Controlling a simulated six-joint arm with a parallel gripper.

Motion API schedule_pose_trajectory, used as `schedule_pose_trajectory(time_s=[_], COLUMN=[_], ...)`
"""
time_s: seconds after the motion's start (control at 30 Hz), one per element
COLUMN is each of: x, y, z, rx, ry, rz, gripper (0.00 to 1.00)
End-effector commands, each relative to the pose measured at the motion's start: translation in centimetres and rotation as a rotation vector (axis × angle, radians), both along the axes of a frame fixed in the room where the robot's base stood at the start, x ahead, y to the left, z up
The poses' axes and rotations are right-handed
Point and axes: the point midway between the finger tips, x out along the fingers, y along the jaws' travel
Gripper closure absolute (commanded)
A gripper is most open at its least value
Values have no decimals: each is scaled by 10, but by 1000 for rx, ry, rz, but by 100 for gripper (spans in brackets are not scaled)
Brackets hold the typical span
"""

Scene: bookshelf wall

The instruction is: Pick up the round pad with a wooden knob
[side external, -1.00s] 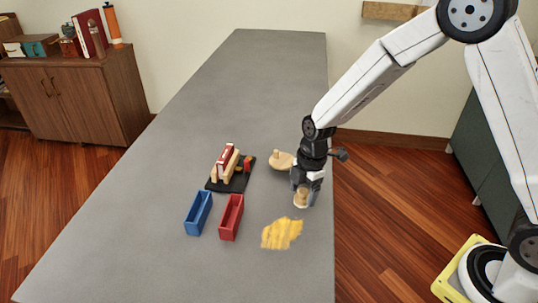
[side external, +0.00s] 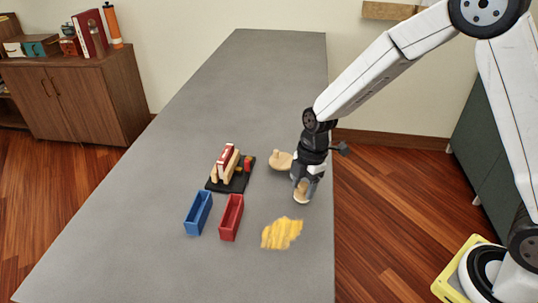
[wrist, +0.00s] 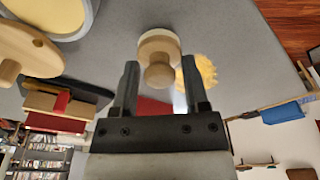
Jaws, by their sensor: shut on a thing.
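The round pad (side external: 300,200) with a wooden knob is near the table's right edge in the side view. In the wrist view its pale disc (wrist: 159,35) lies beyond the round knob (wrist: 159,74), which sits between my two fingers. My gripper (wrist: 158,70) points down over the pad and is shut on the knob. In the side view my gripper (side external: 306,182) partly hides the pad. I cannot tell whether the pad touches the table.
A wider wooden disc with a knob (side external: 280,163) lies close behind my gripper. A yellow smear (side external: 282,234) is on the grey table in front. Red (side external: 231,218) and blue (side external: 198,213) trays and a black rack (side external: 228,184) stand to the left. The far table is clear.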

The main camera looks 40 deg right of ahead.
Motion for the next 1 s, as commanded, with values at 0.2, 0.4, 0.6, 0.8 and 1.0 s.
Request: schedule_pose_trajectory(time_s=[0.2, 0.4, 0.6, 0.8, 1.0], x=[-9, -27, -47, -75, -101], y=[-1, -4, -7, -11, -15], z=[24, 46, 70, 84, 96], rx=[0, 0, 0, 0, 0], ry=[-2, -3, -3, -2, -3], rz=[1, 0, 0, 0, 1], gripper=[99, 99, 99, 99, 99])
